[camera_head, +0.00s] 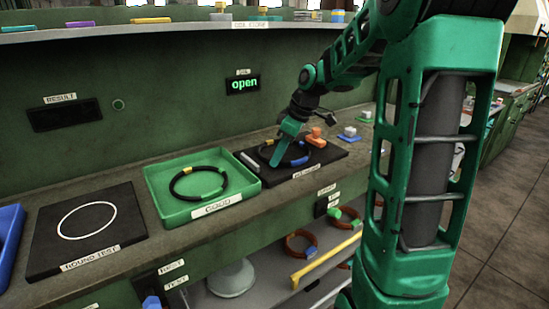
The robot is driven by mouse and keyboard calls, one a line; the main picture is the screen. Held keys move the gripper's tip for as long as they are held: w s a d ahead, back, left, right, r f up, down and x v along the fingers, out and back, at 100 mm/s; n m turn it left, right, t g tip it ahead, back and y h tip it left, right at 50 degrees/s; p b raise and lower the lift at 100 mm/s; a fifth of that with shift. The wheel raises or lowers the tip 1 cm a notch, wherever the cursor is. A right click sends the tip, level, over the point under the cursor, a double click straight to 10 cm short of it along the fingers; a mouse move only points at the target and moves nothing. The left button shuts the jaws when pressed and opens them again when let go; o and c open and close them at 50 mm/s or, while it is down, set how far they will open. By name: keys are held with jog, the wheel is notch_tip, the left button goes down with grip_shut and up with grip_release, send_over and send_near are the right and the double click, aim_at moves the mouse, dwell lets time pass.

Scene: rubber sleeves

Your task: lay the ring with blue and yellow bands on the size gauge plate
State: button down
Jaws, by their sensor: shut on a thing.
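A black ring with a yellow band and a blue band (299,161) is at the dark plate at the back right of the counter. My green gripper (276,160) reaches down from the upper right and is shut on the ring's near left side. The dark plate (329,158) carries a label at its front that is too small to read surely; I take it for the size gauge plate. An orange block (316,138) and a grey bar (250,163) are on this plate. I cannot tell whether the ring touches the plate. My fingers hide part of it.
Left of the plate, a green tray (158,208) holds a black ring (173,188) with yellow and green bands. Further left lies a dark round test plate (45,250) with a white circle. A lower shelf holds orange rings (290,246). A lit sign (244,84) reads "open".

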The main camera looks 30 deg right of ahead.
jog(key=c, duration=1.9)
grip_release()
jog(key=shift+o, duration=0.2)
jog(key=v, duration=1.2)
jog(key=s+a+f+m+g, duration=0.1)
jog(key=s+f+m, duration=0.3)
jog(key=s, duration=0.5)
jog(key=s+a+f+m+g+h, duration=0.1)
jog(key=s+f+m, duration=0.4)
jog(key=s, duration=0.4)
jog(key=s+a+f+m+g+h, duration=0.1)
jog(key=s+f+m, duration=0.4)
jog(key=s, duration=0.4)
jog(key=shift+s+a+f+g, duration=0.3)
jog(key=shift+f+g, duration=0.1)
jog(key=shift+f, duration=0.3)
